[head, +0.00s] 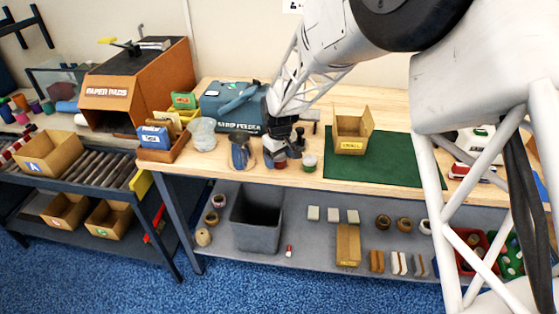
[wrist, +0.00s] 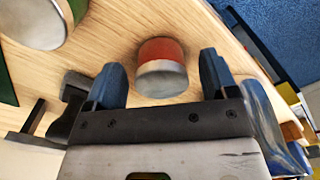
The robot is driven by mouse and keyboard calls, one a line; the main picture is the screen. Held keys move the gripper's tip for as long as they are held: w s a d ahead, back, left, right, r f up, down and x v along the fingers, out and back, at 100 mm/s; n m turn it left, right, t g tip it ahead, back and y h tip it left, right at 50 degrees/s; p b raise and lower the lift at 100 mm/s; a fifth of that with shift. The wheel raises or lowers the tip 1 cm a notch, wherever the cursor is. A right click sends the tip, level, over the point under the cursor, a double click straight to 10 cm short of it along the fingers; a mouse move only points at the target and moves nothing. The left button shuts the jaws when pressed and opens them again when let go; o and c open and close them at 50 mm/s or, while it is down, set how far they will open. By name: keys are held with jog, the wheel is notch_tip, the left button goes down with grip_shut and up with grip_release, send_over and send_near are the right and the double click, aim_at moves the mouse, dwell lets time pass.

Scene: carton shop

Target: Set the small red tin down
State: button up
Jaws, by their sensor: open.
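The small red tin (wrist: 161,52), red with a silver-grey end, is between my gripper's two blue fingers in the wrist view, with a gap on each side. My gripper (wrist: 163,82) is open and not touching it. In the head view my gripper (head: 283,149) is low over the wooden table, and the red tin (head: 280,162) shows partly below it, apparently resting on the tabletop. The gripper hides much of the tin there.
A green-banded tin (head: 310,163) stands close on the right, and a clear jar with blue (head: 240,153) on the left. A blue machine (head: 228,106) is behind. A green mat (head: 385,172) bears an open SMALL carton (head: 350,145). The table's front edge is near.

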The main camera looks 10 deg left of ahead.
dwell(0.4)
jog(key=c, duration=1.1)
jog(key=shift+r, duration=0.2)
jog(key=shift+r, duration=0.6)
notch_tip(320, 180, up, 2)
jog(key=s+d, duration=0.2)
jog(key=s, duration=0.3)
jog(key=s+d+r, duration=0.1)
jog(key=s+d, duration=0.1)
jog(key=s, duration=0.2)
jog(key=s+d, duration=0.2)
jog(key=s, duration=0.3)
jog(key=shift+s+d+r, duration=0.1)
jog(key=shift+s+r, duration=0.1)
jog(key=shift+s, duration=0.15)
